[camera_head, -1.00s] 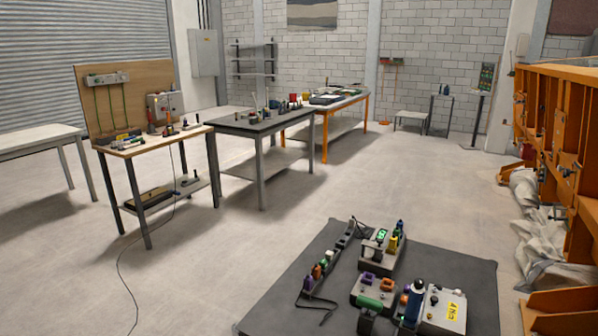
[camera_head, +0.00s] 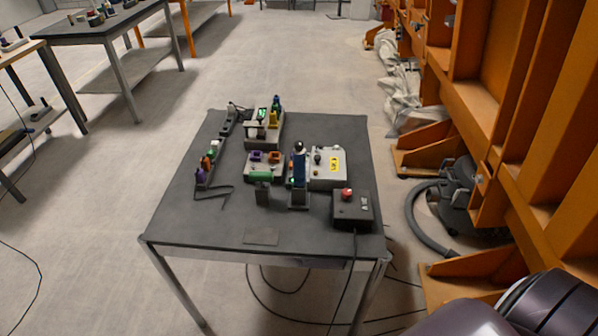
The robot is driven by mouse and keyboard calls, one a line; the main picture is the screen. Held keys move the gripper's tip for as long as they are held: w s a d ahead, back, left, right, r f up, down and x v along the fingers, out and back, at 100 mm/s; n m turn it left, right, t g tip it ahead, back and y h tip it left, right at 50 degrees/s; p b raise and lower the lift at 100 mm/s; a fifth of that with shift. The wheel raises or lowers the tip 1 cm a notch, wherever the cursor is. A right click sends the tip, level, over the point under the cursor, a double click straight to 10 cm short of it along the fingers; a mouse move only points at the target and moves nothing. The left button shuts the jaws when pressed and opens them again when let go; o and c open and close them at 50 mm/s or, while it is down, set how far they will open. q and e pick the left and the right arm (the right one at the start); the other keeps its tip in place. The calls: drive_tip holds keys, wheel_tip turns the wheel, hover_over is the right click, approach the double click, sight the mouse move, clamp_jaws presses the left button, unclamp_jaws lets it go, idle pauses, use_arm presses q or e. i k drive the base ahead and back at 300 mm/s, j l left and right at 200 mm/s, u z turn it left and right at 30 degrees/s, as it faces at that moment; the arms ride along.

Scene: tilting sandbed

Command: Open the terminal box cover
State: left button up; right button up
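A light grey box (camera_head: 318,178) with a yellow label sits at the right rear of the dark table (camera_head: 262,238); it looks shut. It may be the terminal box, but I cannot tell for sure. A dark control box (camera_head: 344,214) with a red button stands in front of it, near the table's right edge. An upright blue tool (camera_head: 299,167) stands in a holder and partly hides the grey box's left side. Neither of my grippers is in view.
A unit with green, purple and orange parts (camera_head: 264,167) stands left of the blue tool. A strip of connectors (camera_head: 208,165) lies along the table's left. Orange steel framework (camera_head: 470,110) and a dark hose (camera_head: 420,222) are at right. Cables lie under the table.

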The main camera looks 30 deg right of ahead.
sight(330, 166)
drive_tip(key=z, duration=1.1)
